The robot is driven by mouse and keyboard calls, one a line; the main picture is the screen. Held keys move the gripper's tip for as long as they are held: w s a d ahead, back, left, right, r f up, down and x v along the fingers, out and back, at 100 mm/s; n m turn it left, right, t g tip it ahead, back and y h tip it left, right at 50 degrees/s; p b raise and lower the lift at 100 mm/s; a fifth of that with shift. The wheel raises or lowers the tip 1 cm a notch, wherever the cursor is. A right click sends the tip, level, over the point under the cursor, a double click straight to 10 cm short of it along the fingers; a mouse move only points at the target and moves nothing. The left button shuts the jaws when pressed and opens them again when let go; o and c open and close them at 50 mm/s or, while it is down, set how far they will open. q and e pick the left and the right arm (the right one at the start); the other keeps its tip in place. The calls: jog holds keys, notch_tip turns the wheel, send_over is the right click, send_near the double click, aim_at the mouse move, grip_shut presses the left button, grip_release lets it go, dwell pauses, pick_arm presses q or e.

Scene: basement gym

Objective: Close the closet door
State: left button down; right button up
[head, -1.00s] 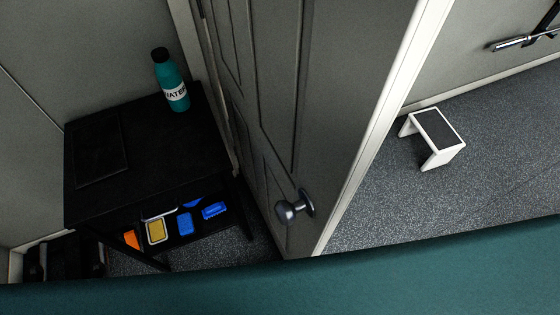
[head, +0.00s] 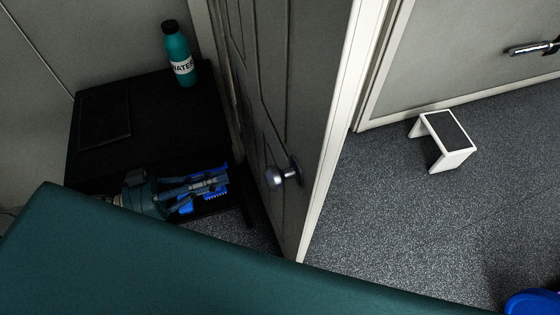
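The grey panelled door (head: 308,85) stands open in the middle of the head view, its pale free edge (head: 338,130) towards me. A dark round knob (head: 279,178) sits on its left-hand face. My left gripper (head: 226,178) is left of the knob, in front of the black table's lower shelf, and apart from the door in the picture. Its fingers point right towards the door. Against the dark shelf I cannot tell whether they are open or shut. My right gripper is not in view.
A black table (head: 150,115) bears a teal water bottle (head: 180,58). Blue items (head: 215,196) on its shelf are partly hidden by my gripper. A white step stool (head: 445,138) stands right of the door, with free speckled floor (head: 400,220) around it. A blue object (head: 535,302) shows at bottom right.

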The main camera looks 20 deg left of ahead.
aim_at(284, 156)
pick_arm(q)
jog(key=p+x, duration=0.2)
jog(key=x, duration=1)
jog(key=shift+w+a+r+p, duration=0.1)
jog(key=shift+w+p, duration=0.15)
jog(key=shift+p, duration=0.15)
jog(key=shift+w+d, duration=0.25)
jog(key=shift+d, duration=0.1)
